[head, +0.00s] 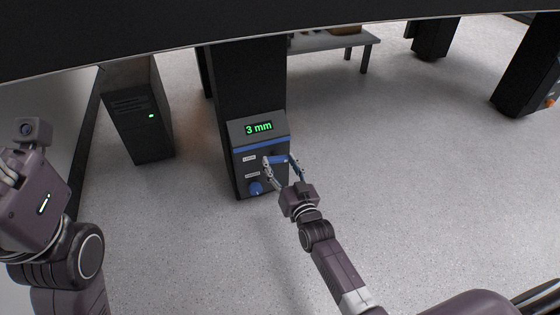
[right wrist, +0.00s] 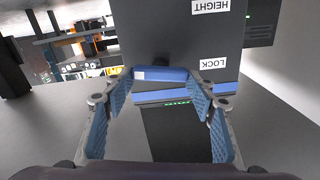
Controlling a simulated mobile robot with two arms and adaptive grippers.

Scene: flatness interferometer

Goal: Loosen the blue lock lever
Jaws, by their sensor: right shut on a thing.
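The blue lock lever (head: 276,159) sits on the front of a dark control box (head: 240,162) on a black column. My right gripper (head: 281,167) is at the lever, its two fingers on either side of it. In the right wrist view the lever (right wrist: 160,74) spans between the fingertips, and my right gripper (right wrist: 158,86) is shut on it. The LOCK label (right wrist: 213,63) shows upside down nearby. My left gripper (head: 8,172) is at the far left, cut by the picture edge; its fingers do not show clearly.
A blue knob (head: 255,188) is low on the control box, below the lever. The display (head: 259,128) above reads 3 mm. A dark cabinet (head: 140,125) with a green light stands to the left. A grey bench (head: 335,40) is behind.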

